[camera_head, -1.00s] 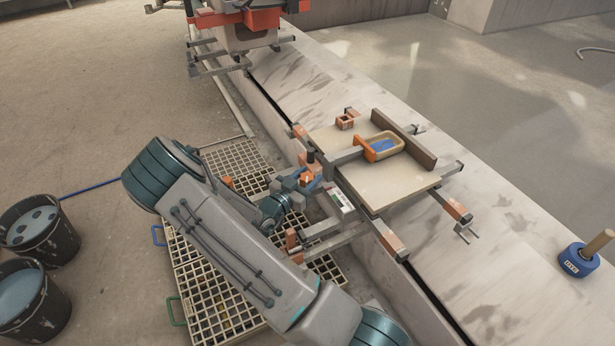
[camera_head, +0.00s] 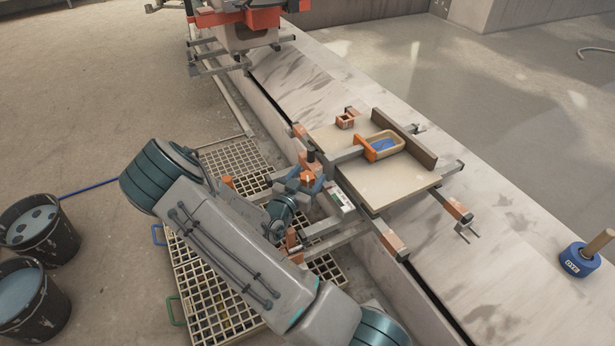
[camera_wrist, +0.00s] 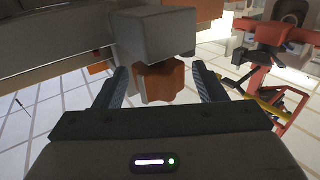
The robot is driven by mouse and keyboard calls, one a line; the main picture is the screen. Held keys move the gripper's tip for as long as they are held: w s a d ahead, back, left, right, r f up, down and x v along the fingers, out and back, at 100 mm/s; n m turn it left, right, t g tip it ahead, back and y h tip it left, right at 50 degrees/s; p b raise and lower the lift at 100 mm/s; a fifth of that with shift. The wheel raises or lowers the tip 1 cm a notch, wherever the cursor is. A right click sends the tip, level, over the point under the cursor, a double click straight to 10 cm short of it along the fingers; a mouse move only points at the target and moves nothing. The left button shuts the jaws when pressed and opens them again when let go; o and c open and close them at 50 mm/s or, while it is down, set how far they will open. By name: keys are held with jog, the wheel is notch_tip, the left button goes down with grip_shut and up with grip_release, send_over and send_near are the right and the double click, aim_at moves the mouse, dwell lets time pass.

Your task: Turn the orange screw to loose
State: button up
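The orange screw (camera_wrist: 160,83) shows in the wrist view as a faceted orange head below a grey block (camera_wrist: 155,35). My gripper (camera_wrist: 161,84) has one finger to its left and one to its right, with a narrow gap showing on each side. The fingers are open and straddle the head. In the head view my gripper (camera_head: 309,185) is at the side of the clamp frame, with a small orange part between its bluish fingers. The screw's shaft and any position mark are hidden.
Metal bars and orange clamps crowd my gripper. Plastic gratings (camera_head: 215,290) lie below my arm. Two buckets (camera_head: 38,232) stand at the left.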

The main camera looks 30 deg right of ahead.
jog(key=p+v, duration=0.1)
jog(key=v, duration=1.2)
jog(key=shift+s+a+p, duration=0.25)
jog(key=shift+a+p, duration=0.05)
jog(key=shift+p, duration=0.05)
jog(key=shift+s, duration=0.1)
